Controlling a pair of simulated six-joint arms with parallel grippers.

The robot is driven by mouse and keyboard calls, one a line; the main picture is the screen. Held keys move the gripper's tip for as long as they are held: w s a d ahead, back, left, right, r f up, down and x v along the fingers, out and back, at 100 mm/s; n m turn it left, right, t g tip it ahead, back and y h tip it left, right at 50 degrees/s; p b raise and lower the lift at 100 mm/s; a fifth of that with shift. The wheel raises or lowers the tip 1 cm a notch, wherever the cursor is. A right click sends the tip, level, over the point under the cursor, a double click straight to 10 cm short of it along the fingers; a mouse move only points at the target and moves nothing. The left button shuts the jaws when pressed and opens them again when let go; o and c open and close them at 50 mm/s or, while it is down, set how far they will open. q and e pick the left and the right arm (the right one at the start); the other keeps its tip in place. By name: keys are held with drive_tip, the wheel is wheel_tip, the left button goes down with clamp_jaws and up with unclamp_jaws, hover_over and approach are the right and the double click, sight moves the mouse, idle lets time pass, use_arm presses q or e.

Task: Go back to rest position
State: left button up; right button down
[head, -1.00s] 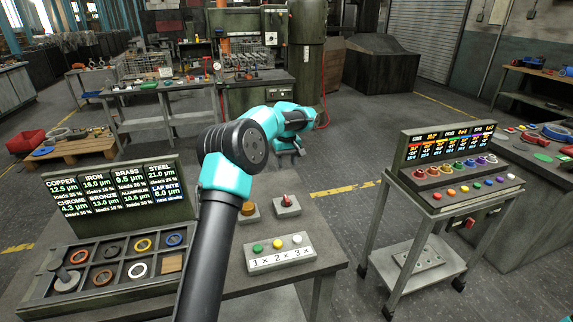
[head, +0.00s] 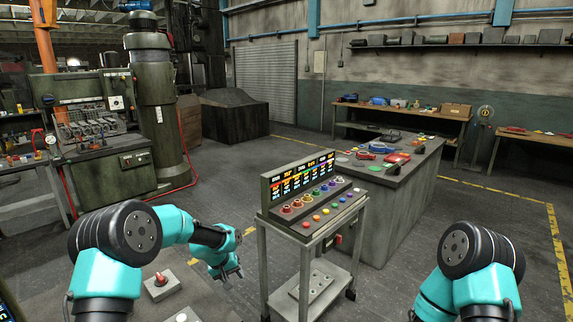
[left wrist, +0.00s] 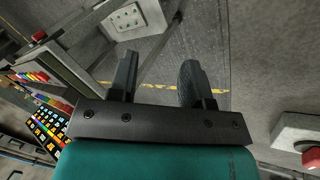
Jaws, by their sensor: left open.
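My left gripper (head: 232,274) hangs low in the head view, to the left of the cart with the lit panel. In the left wrist view its two fingers (left wrist: 160,78) stand apart with nothing between them, above grey floor with a yellow line. Part of my right arm (head: 468,265) shows at the lower right of the head view, bent downward. The right gripper itself is out of the picture.
The cart (head: 312,230) carries a lit display and coloured knobs, right of my left gripper. A red-knobbed box (head: 161,285) lies near my left arm. A long workbench (head: 400,205) stands behind the cart. Grey floor lies open between left machinery and cart.

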use_arm(q)
drive_tip(key=s+d+f+m+t, duration=0.1)
drive_tip(key=s+d+f+m, duration=0.2)
drive_tip(key=s+d+f, duration=0.8)
drive_tip(key=s+a+f+g, duration=0.1)
drive_tip(key=s+a+f, duration=0.1)
drive_tip(key=s+a, duration=0.3)
drive_tip(key=s+a+f+n+g, duration=0.1)
drive_tip(key=s+a+f, duration=0.2)
drive_tip(key=s, duration=0.9)
drive_tip(key=s+a+f+n, duration=0.1)
drive_tip(key=s+a+f, duration=0.2)
drive_tip(key=s+a, duration=0.4)
drive_tip(key=shift+s+g, duration=0.4)
drive_tip(key=shift+s, duration=0.65)
